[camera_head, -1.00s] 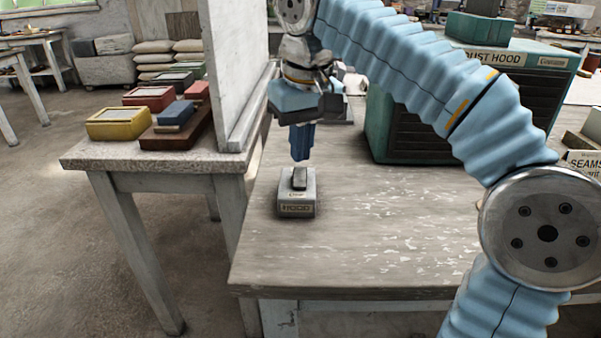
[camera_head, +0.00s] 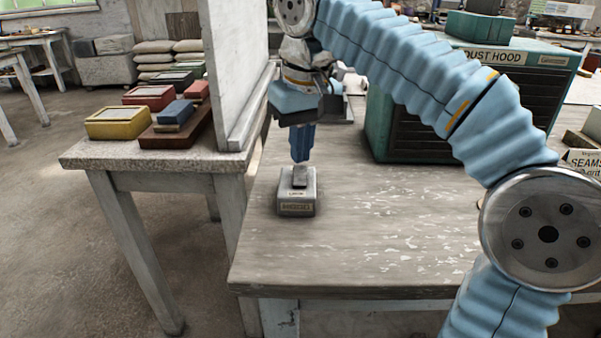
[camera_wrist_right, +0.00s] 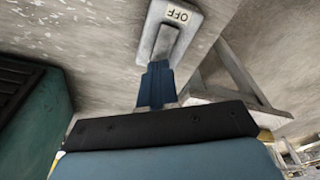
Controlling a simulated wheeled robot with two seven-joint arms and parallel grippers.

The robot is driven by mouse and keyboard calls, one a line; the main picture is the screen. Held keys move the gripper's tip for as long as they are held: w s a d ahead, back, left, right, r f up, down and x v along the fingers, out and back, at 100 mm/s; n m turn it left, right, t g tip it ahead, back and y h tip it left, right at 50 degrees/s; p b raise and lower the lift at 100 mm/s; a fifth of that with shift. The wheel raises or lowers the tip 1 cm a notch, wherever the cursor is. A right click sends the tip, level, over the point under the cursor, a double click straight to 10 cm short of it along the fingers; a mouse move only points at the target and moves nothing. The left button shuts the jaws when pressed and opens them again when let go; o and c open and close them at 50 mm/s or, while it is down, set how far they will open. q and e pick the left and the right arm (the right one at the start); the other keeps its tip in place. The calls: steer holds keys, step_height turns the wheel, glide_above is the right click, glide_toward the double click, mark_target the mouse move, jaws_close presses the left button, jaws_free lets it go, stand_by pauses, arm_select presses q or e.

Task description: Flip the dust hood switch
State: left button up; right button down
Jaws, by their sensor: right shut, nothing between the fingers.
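A small grey switch box (camera_head: 296,205) stands on the worn table, with a dark rocker (camera_head: 299,179) on top and a pale label on its front, too blurred to read surely. My right gripper (camera_head: 300,160) points down, shut and empty, its blue fingertips right at the far end of the rocker. Whether they touch it I cannot tell. In the right wrist view the box (camera_wrist_right: 193,18) has a label reading OFF, and the shut fingers (camera_wrist_right: 156,72) reach to the rocker's end. The teal dust hood (camera_head: 412,130) stands behind to the right. My left gripper is not in view.
A white upright panel (camera_head: 236,75) stands left of the switch box. Beyond it a side table (camera_head: 90,158) holds yellow, red and blue blocks. The tabletop (camera_head: 370,230) in front and to the right of the box is clear.

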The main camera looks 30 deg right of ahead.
mark_target(301, 168)
steer(key=shift+f+b, duration=0.55)
steer(key=shift+f, duration=0.25)
step_height(301, 168, up, 3)
steer(key=p, duration=0.3)
steer(key=shift+r, duration=0.3)
steer(key=shift+r+p, duration=0.35)
steer(key=shift+r, duration=1.4)
steer(key=shift+f, duration=0.1)
